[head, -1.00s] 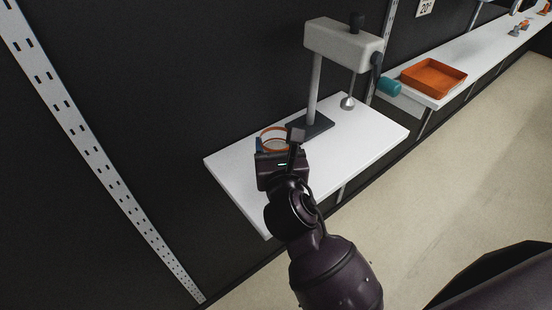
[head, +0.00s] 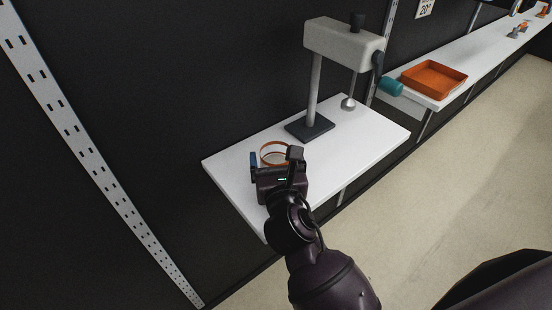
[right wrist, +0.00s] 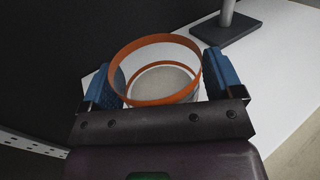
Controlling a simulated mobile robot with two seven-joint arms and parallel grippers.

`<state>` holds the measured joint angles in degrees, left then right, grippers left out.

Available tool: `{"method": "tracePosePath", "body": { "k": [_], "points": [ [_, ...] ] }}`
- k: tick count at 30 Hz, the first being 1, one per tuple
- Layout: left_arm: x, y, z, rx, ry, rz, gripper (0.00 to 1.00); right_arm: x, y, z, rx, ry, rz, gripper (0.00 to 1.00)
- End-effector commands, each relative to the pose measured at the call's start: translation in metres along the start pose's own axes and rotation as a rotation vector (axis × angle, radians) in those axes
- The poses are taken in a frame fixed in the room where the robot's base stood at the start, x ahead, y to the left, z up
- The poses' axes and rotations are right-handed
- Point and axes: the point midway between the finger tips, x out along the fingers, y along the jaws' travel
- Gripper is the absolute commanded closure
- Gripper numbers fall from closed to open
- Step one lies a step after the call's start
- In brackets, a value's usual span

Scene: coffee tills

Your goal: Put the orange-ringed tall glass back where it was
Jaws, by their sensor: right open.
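The orange-ringed tall glass (head: 274,147) stands upright on the white shelf (head: 233,165), near its left part. It is clear, with an orange rim and a second orange ring lower down. In the right wrist view the glass (right wrist: 155,43) sits between the two blue finger pads of my right gripper (right wrist: 166,82). The fingers are open, one on each side, and its near side is partly hidden by the gripper body. In the head view my right gripper (head: 273,162) is at the near side of the glass. My left gripper is not in view.
A grey press-like stand (head: 344,42) with a dark base (head: 310,129) and a teal handle (head: 390,86) stands behind the glass. An orange tray (head: 434,78) is on another shelf at the right. The front right of the white shelf is clear.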

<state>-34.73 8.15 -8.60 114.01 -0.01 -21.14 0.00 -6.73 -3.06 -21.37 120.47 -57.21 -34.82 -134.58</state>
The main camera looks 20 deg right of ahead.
Motion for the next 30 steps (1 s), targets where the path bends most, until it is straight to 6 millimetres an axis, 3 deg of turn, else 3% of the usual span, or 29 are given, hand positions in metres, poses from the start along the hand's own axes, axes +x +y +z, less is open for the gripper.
{"method": "tracePosePath", "body": {
  "k": [8, 24, 30],
  "points": [
    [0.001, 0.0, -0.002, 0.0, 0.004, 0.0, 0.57, -0.005, 0.0, 0.002, -0.001, 0.001, 0.0, 0.14],
    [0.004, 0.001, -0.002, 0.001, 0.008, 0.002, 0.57, -0.091, -0.001, 0.002, -0.001, 0.003, 0.0, 0.14],
    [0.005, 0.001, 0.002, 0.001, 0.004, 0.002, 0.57, -0.112, 0.0, 0.002, -0.001, 0.001, 0.0, 0.14]
  ]
}}
